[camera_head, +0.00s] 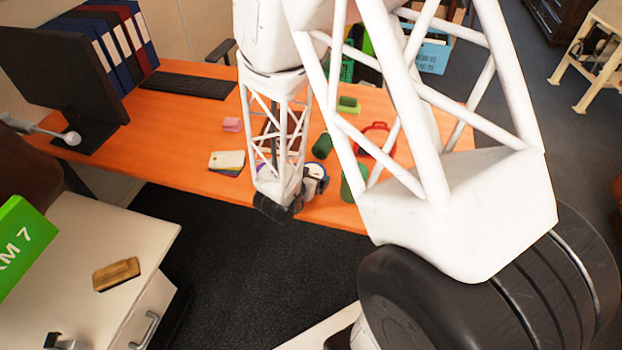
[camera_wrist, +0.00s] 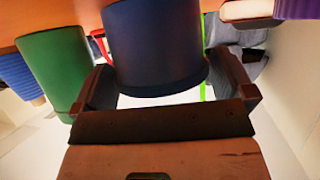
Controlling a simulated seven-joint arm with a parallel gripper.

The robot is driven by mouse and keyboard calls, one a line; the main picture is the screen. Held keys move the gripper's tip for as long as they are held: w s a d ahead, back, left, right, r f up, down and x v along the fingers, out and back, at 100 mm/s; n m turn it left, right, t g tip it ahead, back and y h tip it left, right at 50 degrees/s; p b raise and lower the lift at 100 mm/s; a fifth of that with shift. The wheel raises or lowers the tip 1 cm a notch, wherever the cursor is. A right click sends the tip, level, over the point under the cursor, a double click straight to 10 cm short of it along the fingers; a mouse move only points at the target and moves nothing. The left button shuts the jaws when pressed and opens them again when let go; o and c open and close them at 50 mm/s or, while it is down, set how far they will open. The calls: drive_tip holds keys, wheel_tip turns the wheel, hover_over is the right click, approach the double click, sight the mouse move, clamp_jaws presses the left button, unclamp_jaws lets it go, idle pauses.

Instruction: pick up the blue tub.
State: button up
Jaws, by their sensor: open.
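The blue tub (camera_wrist: 153,45) is a dark blue, round-sided vessel in the upper middle of the wrist view. My gripper (camera_wrist: 165,65) is open, with one finger on each side of the tub. The tub is close to both fingers; I cannot tell whether either touches it. In the head view my gripper (camera_head: 312,187) is low at the front edge of the orange desk (camera_head: 190,150). A round blue-rimmed thing with a pale top (camera_head: 317,169) shows just behind it, partly hidden, and seems to be the tub.
A green cylinder (camera_wrist: 52,70) stands left of the tub in the wrist view. A red-handled thing (camera_head: 377,138), a dark green cylinder (camera_head: 322,146), a pink block (camera_head: 232,124) and a pale card-like thing (camera_head: 227,160) are on the desk. My arm hides part of it.

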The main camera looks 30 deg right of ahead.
drive_tip(key=shift+c, duration=0.3)
drive_tip(key=c, duration=0.6)
drive_tip(key=shift+r, duration=0.15)
drive_tip(key=shift+r, duration=0.7)
wheel_tip(320, 180, up, 2)
drive_tip(key=s+a, duration=0.1)
drive_tip(key=s, duration=0.4)
drive_tip(key=s+a+r, duration=0.1)
drive_tip(key=s, duration=0.4)
drive_tip(key=s+a, duration=0.2)
drive_tip(key=s, duration=0.3)
drive_tip(key=shift+s+r, duration=0.15)
drive_tip(key=shift+r, duration=0.15)
